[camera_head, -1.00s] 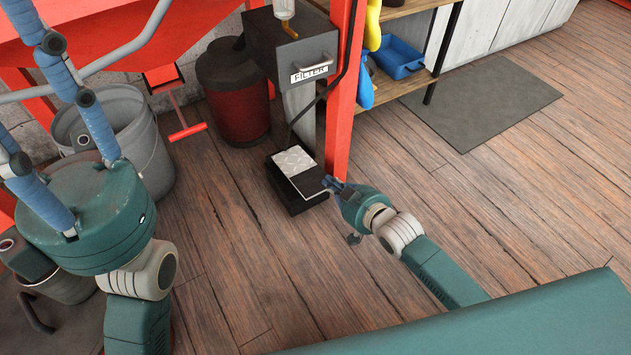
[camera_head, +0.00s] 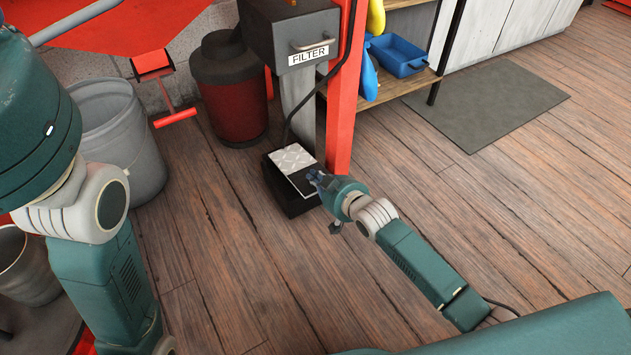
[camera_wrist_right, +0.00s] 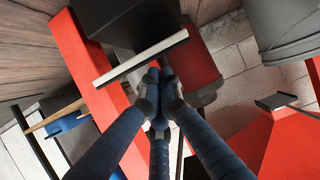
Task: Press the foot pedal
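The foot pedal (camera_head: 294,159) is a light, checkered tread plate on a black base (camera_head: 297,207) on the floor, beside a red post. My right gripper (camera_head: 314,179) is at the pedal's near right edge, partly covering its dark lower part. In the right wrist view, the blue fingers (camera_wrist_right: 158,78) converge with their tips together and nothing between them. The tips overlap the pale edge of the pedal plate (camera_wrist_right: 118,73); I cannot tell whether they touch it. My left gripper's teal body (camera_head: 35,115) is at the left edge, its fingers out of view.
A red and black bin (camera_head: 236,100) and a grey bucket (camera_head: 125,135) stand to the left. Open wooden floor lies right of the pedal, with a grey mat (camera_head: 490,100).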

